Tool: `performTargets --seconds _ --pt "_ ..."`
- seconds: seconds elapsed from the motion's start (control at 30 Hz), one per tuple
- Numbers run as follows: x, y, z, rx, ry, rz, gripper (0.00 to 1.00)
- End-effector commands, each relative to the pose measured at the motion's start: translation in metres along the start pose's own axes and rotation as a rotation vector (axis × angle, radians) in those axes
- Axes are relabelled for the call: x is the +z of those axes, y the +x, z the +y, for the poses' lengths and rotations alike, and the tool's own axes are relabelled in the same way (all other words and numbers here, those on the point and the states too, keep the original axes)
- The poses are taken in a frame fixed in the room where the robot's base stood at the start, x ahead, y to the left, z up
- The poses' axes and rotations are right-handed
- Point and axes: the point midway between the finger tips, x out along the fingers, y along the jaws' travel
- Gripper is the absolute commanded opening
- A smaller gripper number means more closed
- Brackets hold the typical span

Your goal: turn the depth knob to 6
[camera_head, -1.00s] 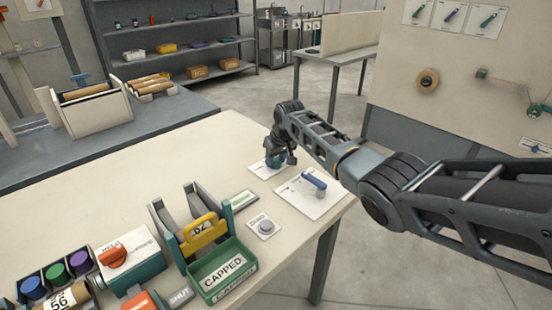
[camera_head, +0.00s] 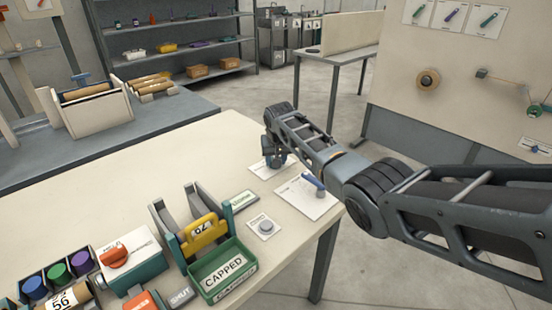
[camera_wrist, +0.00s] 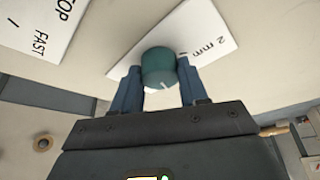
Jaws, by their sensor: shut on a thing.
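The teal round depth knob (camera_wrist: 158,68) stands on a white card (camera_wrist: 212,40) on the table, with "2 mm" readable on it. A short pale mark shows on the knob's near edge, facing my wrist. My gripper (camera_wrist: 160,84) has one blue finger on each side of the knob and is shut on it. In the head view, my gripper (camera_head: 277,155) is over the card near the table's far right edge. The knob is mostly hidden there, and the digit 6 on its scale cannot be made out.
A blue lever (camera_head: 314,182) on a white card stands close by, nearer the table's right edge. A grey round button (camera_head: 264,227), a green "CAPPED" tray (camera_head: 222,268) and a yellow block (camera_head: 202,232) stand toward the front. The table's middle left is clear.

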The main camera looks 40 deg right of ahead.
Motion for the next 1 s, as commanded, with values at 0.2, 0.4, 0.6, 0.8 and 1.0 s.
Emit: performTargets --seconds 0.2,0.4,0.6,0.8,1.0 --pt "0.0001 0.0017 -0.0036 0.077 0.190 0.001 0.13" --pt "-0.0001 0.0031 -0.0038 0.147 0.357 0.002 0.13" --pt "-0.0009 0.0031 -0.0044 0.205 0.498 0.002 0.13" --pt "-0.0016 0.0022 -0.0041 0.246 0.596 0.003 0.13" --pt "-0.0025 0.0008 -0.0045 0.268 0.650 0.003 0.13"
